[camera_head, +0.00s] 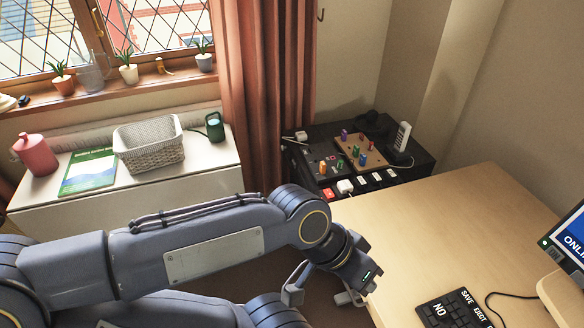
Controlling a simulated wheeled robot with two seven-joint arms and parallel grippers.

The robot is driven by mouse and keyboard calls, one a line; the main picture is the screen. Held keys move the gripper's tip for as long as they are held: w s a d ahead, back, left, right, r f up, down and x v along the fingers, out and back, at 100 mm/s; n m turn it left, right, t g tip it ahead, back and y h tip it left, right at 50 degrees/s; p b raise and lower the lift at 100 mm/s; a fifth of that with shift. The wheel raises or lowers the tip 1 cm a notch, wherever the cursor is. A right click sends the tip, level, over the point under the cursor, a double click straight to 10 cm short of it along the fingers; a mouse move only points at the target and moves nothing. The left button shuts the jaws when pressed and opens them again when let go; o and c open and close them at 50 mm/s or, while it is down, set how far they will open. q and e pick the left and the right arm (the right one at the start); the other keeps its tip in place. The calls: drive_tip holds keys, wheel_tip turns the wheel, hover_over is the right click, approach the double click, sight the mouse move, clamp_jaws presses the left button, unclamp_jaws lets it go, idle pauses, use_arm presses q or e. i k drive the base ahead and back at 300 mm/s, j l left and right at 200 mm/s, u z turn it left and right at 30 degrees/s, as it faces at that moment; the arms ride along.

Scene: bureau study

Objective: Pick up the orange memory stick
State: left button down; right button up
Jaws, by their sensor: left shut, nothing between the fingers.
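Several small coloured sticks stand on the dark cabinet top in the back middle. An orange stick (322,168) stands at the left part of it, next to a green one. My left gripper (352,292) is low in front of the cabinet, beside the desk's left edge, well apart from the sticks. It is shut and empty; its fingertips are partly hidden by the wrist. My right gripper is not in view.
A wooden board (360,153) with coloured sticks and a white handset (402,137) are on the cabinet (425,161). The desk (455,215) is bare across its middle; a black keypad (452,311) lies near its front. A white sideboard (205,167) with a basket (150,150) stands left.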

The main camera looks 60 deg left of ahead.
sight(322, 166)
drive_tip(key=u, duration=1.75)
